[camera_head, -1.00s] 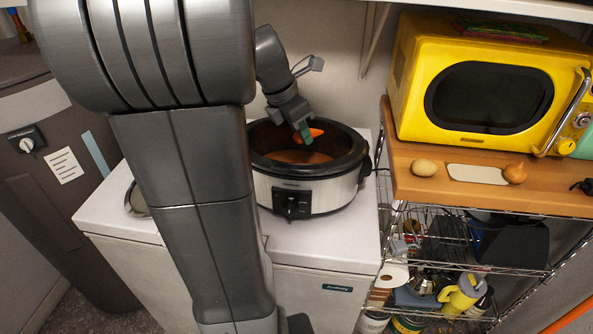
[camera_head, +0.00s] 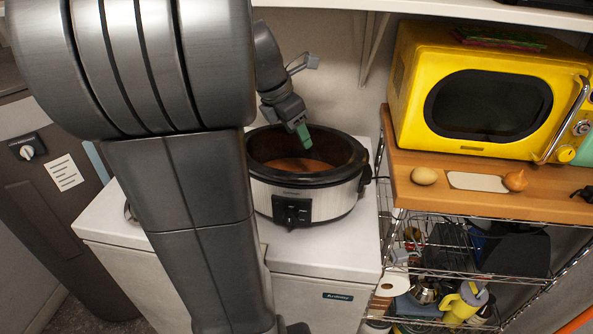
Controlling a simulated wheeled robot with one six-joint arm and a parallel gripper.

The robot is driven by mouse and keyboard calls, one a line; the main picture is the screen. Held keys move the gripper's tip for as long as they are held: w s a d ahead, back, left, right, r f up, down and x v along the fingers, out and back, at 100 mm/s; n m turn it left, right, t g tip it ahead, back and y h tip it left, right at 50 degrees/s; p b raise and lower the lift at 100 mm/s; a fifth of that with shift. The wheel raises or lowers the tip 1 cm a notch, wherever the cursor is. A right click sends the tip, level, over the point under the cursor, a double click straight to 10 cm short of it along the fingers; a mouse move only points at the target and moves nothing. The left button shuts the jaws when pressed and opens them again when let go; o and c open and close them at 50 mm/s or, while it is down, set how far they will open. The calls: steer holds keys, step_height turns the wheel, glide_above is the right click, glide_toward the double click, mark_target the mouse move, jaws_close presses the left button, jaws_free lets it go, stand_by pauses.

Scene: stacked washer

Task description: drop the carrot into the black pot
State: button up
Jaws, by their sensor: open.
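The black pot (camera_head: 341,149) is the dark insert of a silver slow cooker standing on the white machine, with a brown-orange surface visible inside. My gripper (camera_head: 304,135), with green fingertips, is over the back part of the pot's opening, pointing down. It is open, and nothing shows between its fingers. I cannot make out the carrot now; the near wall of the pot and my arm hide part of the inside.
A yellow microwave (camera_head: 486,98) stands on a wooden shelf (camera_head: 545,203) to the right, with a potato (camera_head: 424,176) and an onion (camera_head: 515,181) in front. A wire rack is below. The white top (camera_head: 330,243) before the cooker is clear. A wall shelf (camera_head: 470,8) runs above.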

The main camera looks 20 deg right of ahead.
steer(key=v, duration=0.9)
steer(key=shift+p, duration=0.3)
steer(key=shift+f, duration=0.1)
steer(key=s+x, duration=0.1)
steer(key=x, duration=1.1)
steer(key=r+p, duration=0.1)
steer(key=r, duration=0.1)
steer(key=w+r+p, duration=0.1)
steer(key=r+p, duration=0.1)
steer(key=shift+r, duration=0.25)
steer(key=shift+f, duration=0.15)
